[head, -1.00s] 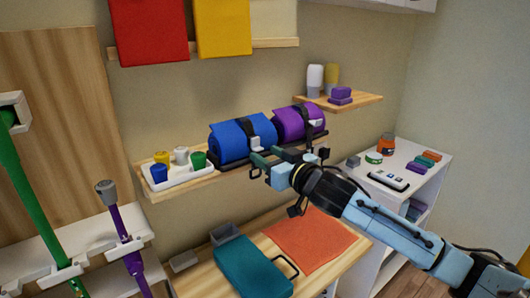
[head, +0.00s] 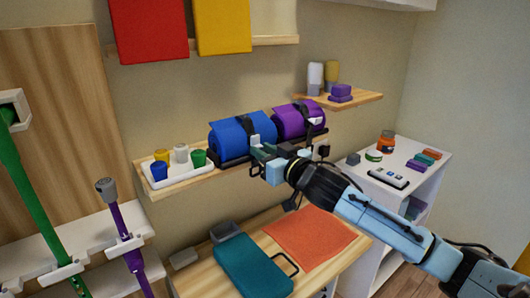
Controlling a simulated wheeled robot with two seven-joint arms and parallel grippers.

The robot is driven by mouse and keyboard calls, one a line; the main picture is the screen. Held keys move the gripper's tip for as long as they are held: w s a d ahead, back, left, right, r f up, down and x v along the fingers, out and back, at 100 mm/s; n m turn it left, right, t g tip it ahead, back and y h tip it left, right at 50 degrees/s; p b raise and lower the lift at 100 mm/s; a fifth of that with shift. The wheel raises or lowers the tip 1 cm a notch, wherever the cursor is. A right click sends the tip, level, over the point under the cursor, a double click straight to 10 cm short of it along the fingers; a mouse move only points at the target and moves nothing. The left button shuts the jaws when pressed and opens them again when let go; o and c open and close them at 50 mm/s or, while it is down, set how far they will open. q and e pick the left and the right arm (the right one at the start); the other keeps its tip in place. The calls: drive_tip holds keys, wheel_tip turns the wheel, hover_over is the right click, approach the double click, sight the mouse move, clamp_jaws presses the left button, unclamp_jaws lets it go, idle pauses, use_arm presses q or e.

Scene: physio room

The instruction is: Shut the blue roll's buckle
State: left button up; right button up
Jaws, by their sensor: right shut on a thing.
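The blue roll (head: 233,137) lies on a dark tray on the wooden wall shelf, with a black strap (head: 254,126) around it. My right gripper (head: 256,149) is at the front of the blue roll, by the lower part of its strap. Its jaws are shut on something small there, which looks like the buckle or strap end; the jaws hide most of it. I cannot tell whether the buckle's halves are joined. My left gripper is not in view.
A purple roll (head: 291,122) with its own strap lies right beside the blue one. A white tray (head: 178,178) with several small cups stands left on the shelf. Below, a table carries a teal case (head: 250,265) and an orange mat (head: 322,241).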

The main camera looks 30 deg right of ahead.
drive_tip(key=t+b, duration=0.1)
drive_tip(key=b, duration=0.1)
drive_tip(key=shift+w+f+t+b, duration=0.15)
drive_tip(key=shift+t+b, duration=0.2)
drive_tip(key=shift+t, duration=0.05)
drive_tip(key=o, duration=1)
drive_tip(key=shift+w, duration=0.1)
drive_tip(key=shift+f, duration=0.1)
drive_tip(key=shift+s+d+f+b, duration=0.2)
drive_tip(key=shift+s+f, duration=0.1)
drive_tip(key=shift+s, duration=1.9)
drive_tip(key=shift+s+d+f+b, duration=0.2)
drive_tip(key=shift+s+f, duration=0.15)
drive_tip(key=shift+s, duration=1.9)
drive_tip(key=shift+s+d+f+b, duration=0.1)
drive_tip(key=shift+s+f+b, duration=0.15)
drive_tip(key=shift+s, duration=1.95)
